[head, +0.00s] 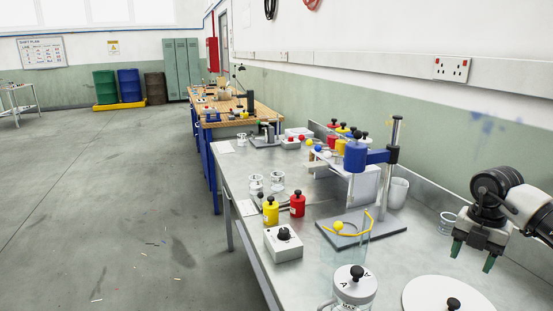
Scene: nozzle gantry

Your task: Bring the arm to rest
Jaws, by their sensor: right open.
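My right gripper (472,262) is at the right of the head view, with its two green-tipped fingers apart, pointing down and empty. It hangs over the right part of the metal bench (400,262). The gantry is left of it, with a grey base plate (388,237), an upright post and a blue block (355,156) on a blue arm. My left gripper is out of view.
A jar with a grey lid (354,284) and a white round lid (447,296) stand at the front. A control box (283,244), a yellow bottle (271,211) and a red bottle (297,205) are further left. Open floor lies left.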

